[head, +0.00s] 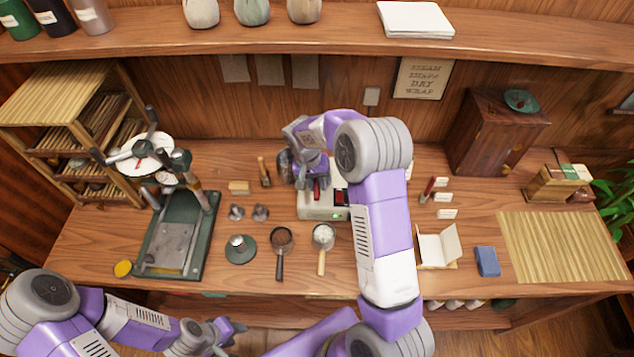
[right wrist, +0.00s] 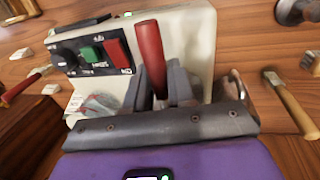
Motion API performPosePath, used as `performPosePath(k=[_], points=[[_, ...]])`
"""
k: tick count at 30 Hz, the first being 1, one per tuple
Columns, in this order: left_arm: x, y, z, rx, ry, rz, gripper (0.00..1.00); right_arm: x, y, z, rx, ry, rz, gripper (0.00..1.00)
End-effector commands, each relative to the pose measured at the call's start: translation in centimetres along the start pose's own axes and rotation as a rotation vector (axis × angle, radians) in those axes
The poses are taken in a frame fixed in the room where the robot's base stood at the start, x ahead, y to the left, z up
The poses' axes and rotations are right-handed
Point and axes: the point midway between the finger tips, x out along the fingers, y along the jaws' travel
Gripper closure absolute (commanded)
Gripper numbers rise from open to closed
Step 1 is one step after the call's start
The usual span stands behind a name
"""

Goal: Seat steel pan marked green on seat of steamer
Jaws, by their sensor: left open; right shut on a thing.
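The steamer (head: 315,210) is a pale box at the middle of the bench. In the right wrist view its front (right wrist: 175,35) carries a green and a red button. My right gripper (head: 317,185) is over the steamer, shut on an upright red handle (right wrist: 151,60). What this handle belongs to is hidden by the fingers. A curved steel rim (right wrist: 236,84) shows just right of the fingers. I cannot make out a green mark on a pan, and my arm covers part of the steamer, including its seat. My left gripper (head: 228,335) is open and empty, low in front of the bench.
A steel piece stands on a green disc (head: 241,256), left of two filled scoops (head: 281,238) (head: 323,236). A green-based press (head: 175,250) stands at left. A mallet (head: 264,170) lies behind. An open booklet (head: 438,245), blue block (head: 487,261) and bamboo mat (head: 565,245) lie right.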

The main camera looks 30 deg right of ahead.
Motion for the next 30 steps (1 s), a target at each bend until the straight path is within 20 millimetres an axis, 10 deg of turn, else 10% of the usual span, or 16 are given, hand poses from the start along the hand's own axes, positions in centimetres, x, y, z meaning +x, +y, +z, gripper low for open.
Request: performPosePath(k=[26, 27, 30], points=[[1.0, -0.4, 0.0, 0.0, 0.0, 0.0, 0.57, 1.4, -0.3, 0.0, 0.0, 0.001, -0.001, 1.0], [1.0, -0.4, 0.0, 0.0, 0.0, 0.0, 0.57, 1.4, -0.3, 0.0, 0.0, 0.001, -0.001, 0.74], [1.0, -0.4, -0.1, 0.0, 0.0, 0.0, 0.57, 1.4, -0.3, 0.0, 0.0, 0.001, -0.001, 0.59]])
